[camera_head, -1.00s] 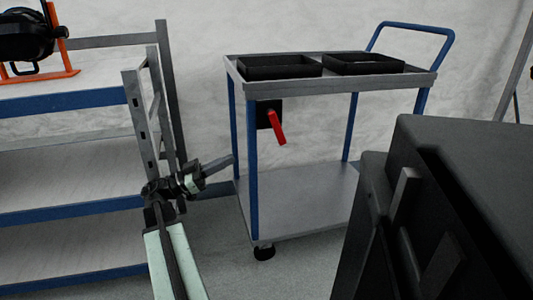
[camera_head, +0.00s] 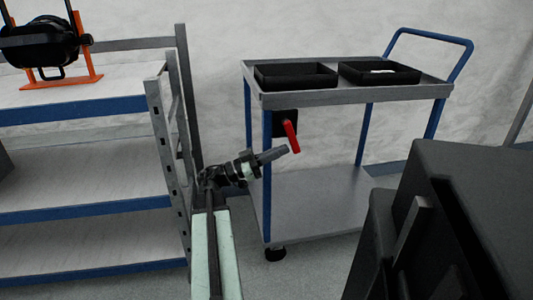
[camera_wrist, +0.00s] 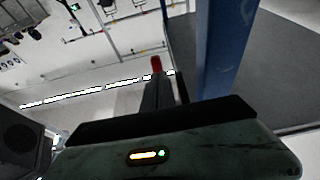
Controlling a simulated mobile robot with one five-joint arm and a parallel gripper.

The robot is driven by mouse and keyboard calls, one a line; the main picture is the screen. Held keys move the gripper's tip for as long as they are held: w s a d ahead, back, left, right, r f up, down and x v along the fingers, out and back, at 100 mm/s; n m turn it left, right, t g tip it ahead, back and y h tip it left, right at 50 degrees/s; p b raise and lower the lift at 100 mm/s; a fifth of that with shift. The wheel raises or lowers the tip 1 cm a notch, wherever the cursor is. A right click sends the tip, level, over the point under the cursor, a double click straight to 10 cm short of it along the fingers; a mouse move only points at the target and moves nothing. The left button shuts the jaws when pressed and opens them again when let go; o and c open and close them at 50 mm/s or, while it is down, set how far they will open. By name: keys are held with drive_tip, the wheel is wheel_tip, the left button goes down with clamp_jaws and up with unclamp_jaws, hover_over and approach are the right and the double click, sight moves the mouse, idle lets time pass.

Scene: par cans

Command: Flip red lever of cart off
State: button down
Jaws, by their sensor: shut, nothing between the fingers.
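The cart (camera_head: 350,97) has a grey top, blue posts and a lower shelf. Its red lever (camera_head: 291,137) hangs from a black plate (camera_head: 284,121) under the top, tilted with its lower end to the right. My gripper (camera_head: 286,150) is shut and empty, its tip just below and left of the lever's lower end in the head view. Whether they touch cannot be told. In the wrist view my gripper's fingers (camera_wrist: 158,88) point up at the lever's red end (camera_wrist: 156,64), with a blue cart post (camera_wrist: 222,50) close on the right.
Two black trays (camera_head: 296,83) (camera_head: 380,80) sit on the cart top. Floor shows between the rack and the cart.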

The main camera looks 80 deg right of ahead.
drive_tip(key=shift+s+d+r, duration=0.1)
drive_tip(key=shift+s+d, duration=0.05)
drive_tip(key=shift+s, duration=0.15)
drive_tip(key=shift+s+d, duration=0.2)
drive_tip(key=shift+s, duration=0.3)
drive_tip(key=f+b+v, duration=0.1)
drive_tip(key=b+v, duration=0.5)
drive_tip(key=v, duration=0.8)
drive_tip(key=shift+s+f+b, duration=0.3)
drive_tip(key=shift+f, duration=0.1)
drive_tip(key=shift+d, duration=0.1)
